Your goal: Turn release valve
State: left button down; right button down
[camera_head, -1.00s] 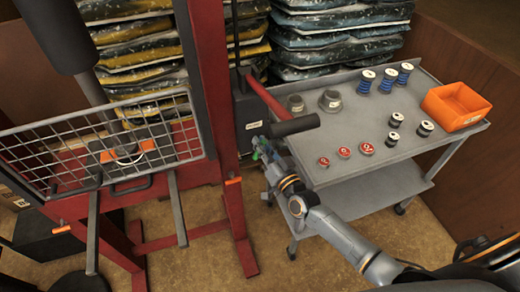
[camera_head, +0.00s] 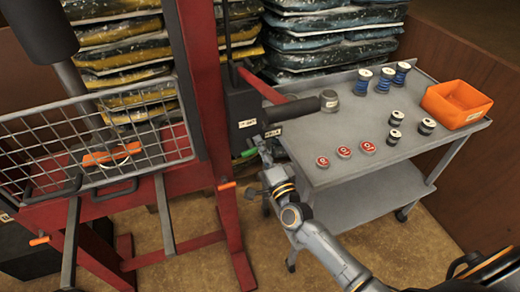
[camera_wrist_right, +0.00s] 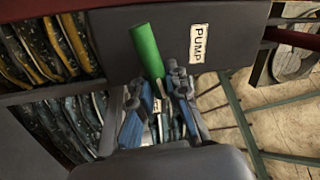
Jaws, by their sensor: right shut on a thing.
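The release valve shows as a green handle (camera_wrist_right: 147,50) on the dark pump box labelled PUMP (camera_wrist_right: 196,70) in the right wrist view. In the head view the green handle (camera_head: 248,153) is a small piece low on the pump box (camera_head: 241,108). My right gripper (camera_wrist_right: 158,92) is shut on the green handle, with its blue-grey fingers on either side of the handle's lower part. Its grip point is partly hidden by the fingers. In the head view my right gripper (camera_head: 260,155) is just below the pump's black grip. My left gripper is not in view.
A red pump lever with a black grip (camera_head: 288,108) sticks out above my right gripper. A grey cart (camera_head: 330,190) with spools, red-topped tins and an orange bin (camera_head: 457,103) stands on the right. A red lift frame (camera_head: 205,110) and wire mesh (camera_head: 95,150) stand on the left.

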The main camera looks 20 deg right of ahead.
jog(key=shift+f+m+h+b, duration=0.2)
jog(key=shift+m, duration=0.5)
jog(key=shift+f+m+h+b, duration=0.15)
jog(key=shift+m+h+b, duration=0.05)
jog(key=shift+m, duration=0.5)
jog(key=c, duration=1.3)
grip_release()
jog(key=shift+r, duration=0.1)
jog(key=s, duration=0.4)
jog(key=s+f, duration=0.1)
jog(key=s, duration=0.3)
jog(key=s+f, duration=0.1)
jog(key=s, duration=0.2)
jog(key=shift+s+d+f, duration=0.2)
jog(key=shift+s+d, duration=0.05)
jog(key=shift+s, duration=0.15)
